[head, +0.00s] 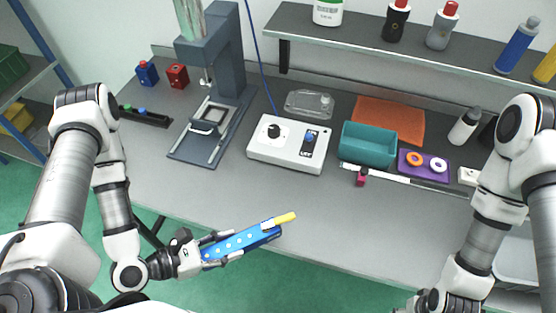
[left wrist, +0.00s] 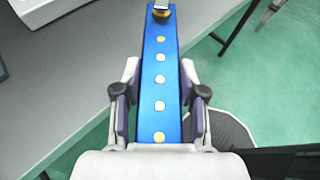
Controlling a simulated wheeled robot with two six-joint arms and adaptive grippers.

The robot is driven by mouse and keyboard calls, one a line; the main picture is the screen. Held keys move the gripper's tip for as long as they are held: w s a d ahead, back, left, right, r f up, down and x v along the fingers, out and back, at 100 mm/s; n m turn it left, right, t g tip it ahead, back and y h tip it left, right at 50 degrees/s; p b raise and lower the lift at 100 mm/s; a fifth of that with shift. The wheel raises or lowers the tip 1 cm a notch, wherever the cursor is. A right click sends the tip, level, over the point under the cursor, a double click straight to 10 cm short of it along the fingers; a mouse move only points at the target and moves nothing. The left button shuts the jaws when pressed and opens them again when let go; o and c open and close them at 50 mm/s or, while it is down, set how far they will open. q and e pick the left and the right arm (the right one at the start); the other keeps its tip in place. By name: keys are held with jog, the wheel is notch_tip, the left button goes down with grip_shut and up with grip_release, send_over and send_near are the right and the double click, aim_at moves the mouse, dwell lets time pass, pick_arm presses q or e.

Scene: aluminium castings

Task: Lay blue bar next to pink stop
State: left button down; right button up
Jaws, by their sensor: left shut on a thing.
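The blue bar (head: 250,240) has a row of pale round spots and a yellow end piece at its right end. My left gripper (head: 222,246) is shut on it and holds it at the front edge of the table, tilted up to the right in the head view. In the left wrist view the blue bar (left wrist: 160,75) runs away from me between the two fingers (left wrist: 160,100). The pink stop (head: 361,177) stands on the table by a white strip, in front of the teal bin and well to the right of the bar. My right gripper is mostly cut off at the bottom edge.
A white control box (head: 285,153) with knobs stands mid-table. A teal bin (head: 368,146) and a purple tray (head: 424,165) with orange and white rings stand at the right. A grey press (head: 215,70) stands at the left. The front middle of the table (head: 330,225) is clear.

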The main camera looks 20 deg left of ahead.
pick_arm(q)
jog(key=w+b, duration=0.3)
jog(key=w+f+b, duration=0.1)
jog(key=w+b, duration=0.2)
jog(key=w+a+b, duration=0.1)
jog(key=w+b, duration=0.2)
jog(key=b, duration=0.1)
jog(key=shift+w+f, duration=0.15)
jog(key=shift+f, duration=0.25)
jog(key=p, duration=0.1)
send_over(246, 205)
jog(key=shift+s+r, duration=0.25)
jog(key=shift+r, duration=0.2)
jog(key=shift+w+f+p, duration=0.15)
jog(key=shift+f+p, duration=0.1)
jog(key=shift+p, duration=0.05)
notch_tip(246, 205, down, 3)
jog(key=shift+r+p, duration=0.2)
jog(key=shift+p, duration=0.1)
jog(key=shift+w+f, duration=0.15)
jog(key=shift+f, duration=0.3)
jog(key=c, duration=1)
grip_release()
jog(key=o, duration=0.3)
jog(key=shift+o, duration=0.2)
